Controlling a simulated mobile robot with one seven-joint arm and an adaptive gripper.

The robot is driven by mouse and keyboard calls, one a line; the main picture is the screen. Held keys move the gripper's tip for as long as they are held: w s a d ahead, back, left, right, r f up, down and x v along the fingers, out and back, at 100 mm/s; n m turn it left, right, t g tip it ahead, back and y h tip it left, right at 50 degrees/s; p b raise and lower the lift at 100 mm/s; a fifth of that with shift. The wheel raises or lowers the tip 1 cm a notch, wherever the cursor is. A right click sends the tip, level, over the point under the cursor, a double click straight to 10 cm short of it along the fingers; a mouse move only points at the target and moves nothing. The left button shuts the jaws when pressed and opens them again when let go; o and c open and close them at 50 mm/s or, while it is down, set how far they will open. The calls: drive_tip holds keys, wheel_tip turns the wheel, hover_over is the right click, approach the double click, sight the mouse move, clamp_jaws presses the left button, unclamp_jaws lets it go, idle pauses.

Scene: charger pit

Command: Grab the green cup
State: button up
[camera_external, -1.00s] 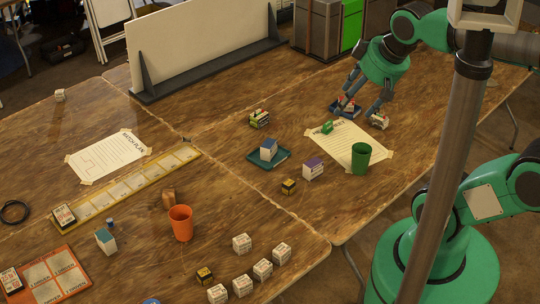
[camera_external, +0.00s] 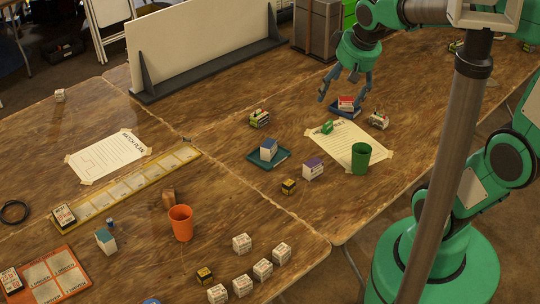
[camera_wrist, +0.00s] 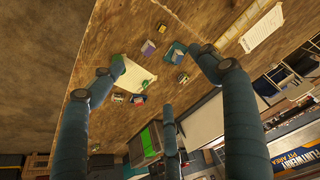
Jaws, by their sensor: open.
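The green cup (camera_external: 361,158) stands upright at the right end of a white paper sheet (camera_external: 345,141) on the wooden table, near the table's edge. In the wrist view a green shape that looks like the cup (camera_wrist: 117,62) shows at the left, partly hidden by a finger. My gripper (camera_external: 343,98) is open and empty, with its fingers pointing down. It is above and behind the cup, over the blue tray with the red-and-white box (camera_external: 346,102). The fingers (camera_wrist: 158,68) are spread apart in the wrist view.
A small green block (camera_external: 327,127) lies on the sheet, and a white box item (camera_external: 379,121) stands behind the cup. A teal tray with a blue box (camera_external: 269,150) and a purple-topped box (camera_external: 313,170) are left of it. An orange cup (camera_external: 181,223) stands front left.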

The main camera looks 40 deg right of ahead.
drive_tip(key=w+d+f+m+g, duration=0.1)
drive_tip(key=w+d+f+m, duration=0.1)
drive_tip(key=w+d+f, duration=0.5)
drive_tip(key=m+g, duration=0.3)
drive_tip(key=m, duration=0.2)
approach(362, 151)
drive_tip(key=s+a, duration=0.1)
drive_tip(key=s+a+r, duration=0.1)
drive_tip(key=shift+a+r, duration=0.1)
drive_tip(key=shift+a, duration=0.2)
drive_tip(key=shift+w+d+f+b, duration=0.1)
drive_tip(key=shift+d+f+b, duration=0.1)
drive_tip(key=shift+f, duration=1.25)
drive_tip(key=shift+w+d+f+b, duration=0.1)
drive_tip(key=shift+w+f+b, duration=0.1)
drive_tip(key=shift+f, duration=1.2)
drive_tip(key=shift+w+d+f+b, duration=0.1)
drive_tip(key=shift+f+b, duration=0.1)
drive_tip(key=shift+f, duration=1.25)
